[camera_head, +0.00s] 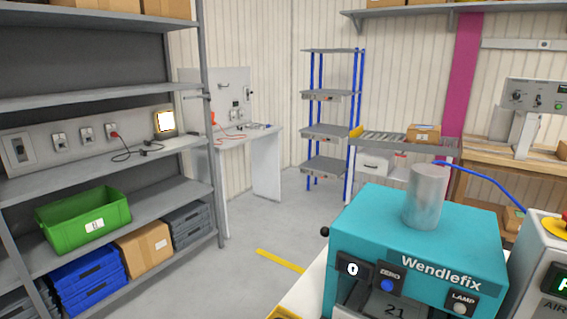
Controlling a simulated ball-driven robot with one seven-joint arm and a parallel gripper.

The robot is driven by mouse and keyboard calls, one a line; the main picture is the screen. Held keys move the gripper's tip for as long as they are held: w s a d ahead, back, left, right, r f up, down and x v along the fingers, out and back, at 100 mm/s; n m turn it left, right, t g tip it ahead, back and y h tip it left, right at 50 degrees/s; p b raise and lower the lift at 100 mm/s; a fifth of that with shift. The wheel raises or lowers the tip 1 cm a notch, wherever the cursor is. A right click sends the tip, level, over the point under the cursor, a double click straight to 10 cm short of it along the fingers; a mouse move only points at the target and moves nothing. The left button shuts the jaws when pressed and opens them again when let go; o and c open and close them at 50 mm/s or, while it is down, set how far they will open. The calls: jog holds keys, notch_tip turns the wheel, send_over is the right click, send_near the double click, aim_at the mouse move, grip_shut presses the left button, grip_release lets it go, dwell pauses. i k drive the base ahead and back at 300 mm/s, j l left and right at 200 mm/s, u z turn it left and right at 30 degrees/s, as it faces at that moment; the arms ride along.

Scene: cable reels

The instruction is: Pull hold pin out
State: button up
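A teal machine marked Wendlefix (440,246) stands at the lower right. A small black round knob (324,231) sticks out from its left side near the top; I cannot tell whether this is the hold pin. A grey metal cylinder (426,196) stands upright on the machine's top. The machine's lower front is cut off by the frame. My gripper is not in view.
A grey box with a red and yellow stop button (554,224) stands close at the machine's right. A grey shelf rack (85,180) with a green crate (84,220) fills the left. Open floor (245,235) with a yellow stripe (281,261) lies between.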

aim_at(324, 230)
jog(key=i+j+z, duration=0.25)
jog(key=j+z, duration=0.15)
jog(key=j, duration=0.65)
jog(key=i+j+z, duration=0.1)
jog(key=j+z, duration=0.25)
jog(key=j, duration=0.65)
jog(key=j+z, duration=0.4)
jog(key=j, duration=0.7)
jog(key=k, duration=0.05)
